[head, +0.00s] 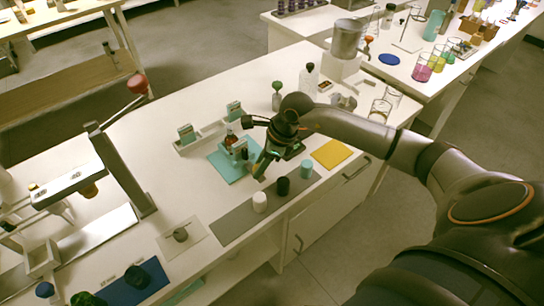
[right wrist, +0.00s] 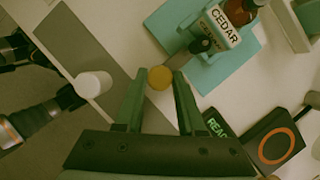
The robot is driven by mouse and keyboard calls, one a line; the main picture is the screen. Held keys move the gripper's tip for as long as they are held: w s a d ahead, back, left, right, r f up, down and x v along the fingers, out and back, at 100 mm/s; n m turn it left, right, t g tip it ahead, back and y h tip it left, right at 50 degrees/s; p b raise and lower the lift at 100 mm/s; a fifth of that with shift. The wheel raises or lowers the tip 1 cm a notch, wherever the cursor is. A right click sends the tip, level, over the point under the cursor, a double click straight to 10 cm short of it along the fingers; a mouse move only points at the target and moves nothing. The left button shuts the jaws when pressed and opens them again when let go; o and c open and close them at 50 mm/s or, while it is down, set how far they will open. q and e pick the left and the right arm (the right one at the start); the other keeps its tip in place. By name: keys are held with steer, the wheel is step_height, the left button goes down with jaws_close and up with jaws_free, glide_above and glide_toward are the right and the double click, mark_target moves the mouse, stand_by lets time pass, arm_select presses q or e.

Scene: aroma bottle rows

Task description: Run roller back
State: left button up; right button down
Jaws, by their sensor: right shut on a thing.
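My right gripper (head: 262,170) reaches in from the right over the bench, low beside the teal mat (head: 225,167). In the right wrist view its fingers (right wrist: 160,82) are closed on a small amber-yellow round piece (right wrist: 160,77), seen end-on. I cannot tell from this whether it is the roller. An amber bottle with a CEDAR label (right wrist: 223,24) stands on the teal mat in front of the fingers. My left gripper is not seen.
A grey mat (head: 232,224) in front holds a white cap (head: 260,202), a black cap (head: 283,186) and a teal cap (head: 306,168). A yellow pad (head: 332,153) lies to the right. A white tray (head: 208,135) is behind. A lever stand (head: 128,178) rises at left.

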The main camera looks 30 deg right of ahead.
steer(key=a, duration=0.5)
steer(key=shift+s, duration=0.2)
steer(key=c, duration=0.5)
jaws_free()
steer(key=shift+d, duration=0.1)
steer(key=shift+r, duration=0.15)
steer(key=v, duration=1.2)
steer(key=shift+s, duration=0.15)
